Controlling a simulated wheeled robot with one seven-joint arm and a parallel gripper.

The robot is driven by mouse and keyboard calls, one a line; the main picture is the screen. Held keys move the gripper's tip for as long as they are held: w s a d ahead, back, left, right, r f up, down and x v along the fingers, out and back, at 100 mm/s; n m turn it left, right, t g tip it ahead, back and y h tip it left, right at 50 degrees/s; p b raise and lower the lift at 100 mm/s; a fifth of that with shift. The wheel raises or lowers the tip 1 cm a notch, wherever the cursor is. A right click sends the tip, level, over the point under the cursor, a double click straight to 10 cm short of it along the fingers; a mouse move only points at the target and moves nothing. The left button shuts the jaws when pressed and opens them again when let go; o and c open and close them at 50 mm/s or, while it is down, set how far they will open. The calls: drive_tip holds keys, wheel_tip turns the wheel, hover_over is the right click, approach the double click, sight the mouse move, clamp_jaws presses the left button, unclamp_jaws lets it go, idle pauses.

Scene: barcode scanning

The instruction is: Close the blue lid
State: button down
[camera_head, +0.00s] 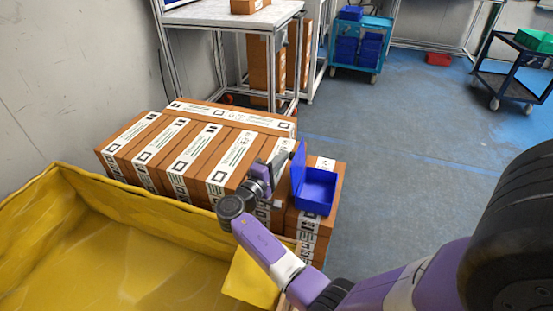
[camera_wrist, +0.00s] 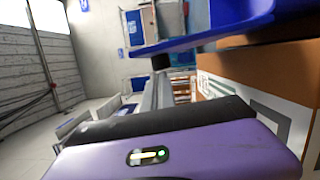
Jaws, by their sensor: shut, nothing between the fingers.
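A small blue box (camera_head: 318,190) sits on top of the cardboard cartons, with its mouth facing up. Its blue lid (camera_head: 298,167) stands upright at the box's left edge, so the box is open. My gripper (camera_head: 281,162) is shut and empty just left of the lid, at about its height. I cannot tell whether it touches the lid. In the wrist view a blue panel (camera_wrist: 205,28), likely the lid, crosses the top right above my gripper's purple housing.
Brown cartons (camera_head: 235,150) with white labels are stacked under and left of the box. A yellow bin (camera_head: 110,198) fills the lower left. A white-topped metal table (camera_head: 225,14) stands behind. The floor (camera_head: 410,150) right of the cartons is clear.

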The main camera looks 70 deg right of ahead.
drive_tip(key=s+f+m+t+y+b, duration=0.1)
drive_tip(key=s+f+m+t+b, duration=0.1)
drive_tip(key=s+m+b, duration=0.4)
drive_tip(key=s+d+f+m+t+y+b, duration=0.1)
drive_tip(key=s+f+m+t+b, duration=0.1)
drive_tip(key=s+m+b, duration=0.4)
drive_tip(key=shift+s+d+f+m+y, duration=0.15)
drive_tip(key=shift+s+f+m+y, duration=0.5)
drive_tip(key=shift+s+m, duration=1.75)
drive_tip(key=shift+f+h, duration=0.25)
drive_tip(key=shift+f, duration=0.05)
